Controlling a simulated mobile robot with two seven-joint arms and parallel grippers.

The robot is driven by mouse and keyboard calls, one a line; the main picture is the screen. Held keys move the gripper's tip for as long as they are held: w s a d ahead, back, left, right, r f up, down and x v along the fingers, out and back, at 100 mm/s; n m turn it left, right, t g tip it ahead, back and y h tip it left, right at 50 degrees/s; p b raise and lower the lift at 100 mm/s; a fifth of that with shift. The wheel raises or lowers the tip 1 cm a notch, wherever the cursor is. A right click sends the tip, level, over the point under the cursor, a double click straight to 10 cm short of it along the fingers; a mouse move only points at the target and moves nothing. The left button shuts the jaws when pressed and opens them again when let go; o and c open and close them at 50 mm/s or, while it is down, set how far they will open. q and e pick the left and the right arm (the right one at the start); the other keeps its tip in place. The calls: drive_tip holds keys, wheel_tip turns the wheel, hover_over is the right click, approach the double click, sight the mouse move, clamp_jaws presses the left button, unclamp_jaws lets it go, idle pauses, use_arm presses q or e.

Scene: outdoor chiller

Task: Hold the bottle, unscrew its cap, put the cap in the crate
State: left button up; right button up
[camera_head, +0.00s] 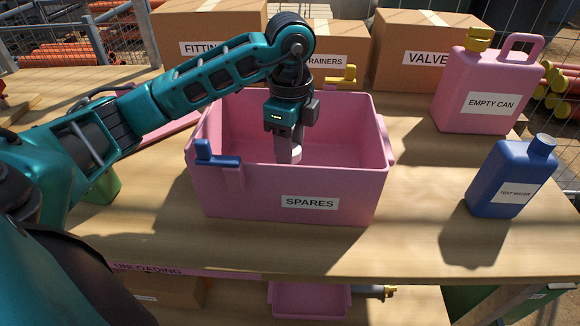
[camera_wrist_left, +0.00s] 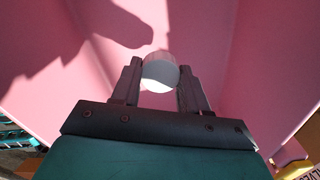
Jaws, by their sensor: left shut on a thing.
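The pink crate (camera_head: 275,188) labelled SPARES stands in the middle of the table. My left gripper (camera_head: 287,143) reaches down into it and is shut on a pale round cap (camera_head: 288,154). In the left wrist view the white cap (camera_wrist_left: 160,72) sits between the two fingertips (camera_wrist_left: 157,80), with the pink walls around and below it. The cap looks held above the crate floor. My right gripper is out of view.
A pink can (camera_head: 487,90) with a yellow cap stands back right. Cardboard boxes (camera_head: 425,50) line the back. A green thing (camera_head: 103,188) is partly hidden by my left arm.

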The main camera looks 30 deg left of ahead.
use_arm(q)
drive_tip(key=shift+f, duration=2.5)
drive_tip(key=shift+f+b, duration=0.1)
drive_tip(key=shift+b, duration=0.2)
drive_tip(key=o, duration=1.2)
drive_tip(key=shift+c, duration=0.2)
drive_tip(key=shift+r, duration=0.3)
wheel_tip(320, 180, up, 12)
drive_tip(key=shift+f+p, duration=0.15)
drive_tip(key=shift+p, duration=0.8)
